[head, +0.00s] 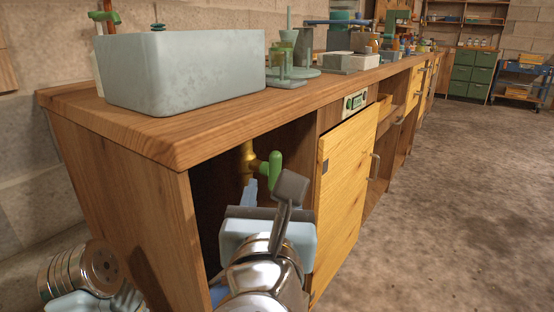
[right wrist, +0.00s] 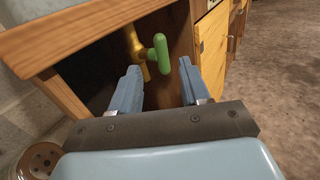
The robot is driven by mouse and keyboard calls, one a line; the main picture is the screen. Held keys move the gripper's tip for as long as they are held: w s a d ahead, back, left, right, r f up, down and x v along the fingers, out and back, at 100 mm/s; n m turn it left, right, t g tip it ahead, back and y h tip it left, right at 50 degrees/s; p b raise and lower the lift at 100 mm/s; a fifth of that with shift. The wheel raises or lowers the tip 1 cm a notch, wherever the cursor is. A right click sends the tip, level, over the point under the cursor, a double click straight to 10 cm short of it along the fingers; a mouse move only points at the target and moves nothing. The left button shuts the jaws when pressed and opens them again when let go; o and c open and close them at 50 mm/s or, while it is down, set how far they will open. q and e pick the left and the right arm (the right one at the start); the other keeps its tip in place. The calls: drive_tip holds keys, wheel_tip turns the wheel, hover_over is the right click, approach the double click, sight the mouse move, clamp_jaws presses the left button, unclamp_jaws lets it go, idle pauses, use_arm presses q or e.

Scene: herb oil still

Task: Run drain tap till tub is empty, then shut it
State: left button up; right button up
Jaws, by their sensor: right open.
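The tub (head: 185,75) is a pale grey-blue box on the near end of the wooden bench; its inside is hidden from this low angle. The drain tap's green handle (head: 275,170) sits on a brass pipe (head: 247,160) in the open bay under the bench. The handle's long bar stands roughly upright in the head view. It also shows in the right wrist view (right wrist: 161,53), ahead of my fingers. My right gripper (right wrist: 157,84) is open and empty, its fingers pointing at the tap with a gap before the handle. My left fingers are not visible.
The bay's wooden side panel (head: 130,205) is left of my right arm and a yellow door (head: 345,190) right of it. The bench top (head: 160,130) overhangs the tap. Green glassware (head: 287,60) stands beside the tub. The floor (head: 460,200) at right is clear.

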sight(275, 163)
drive_tip(key=w, duration=1.1)
drive_tip(key=shift+d+b, duration=0.25)
drive_tip(key=shift+b, duration=0.15)
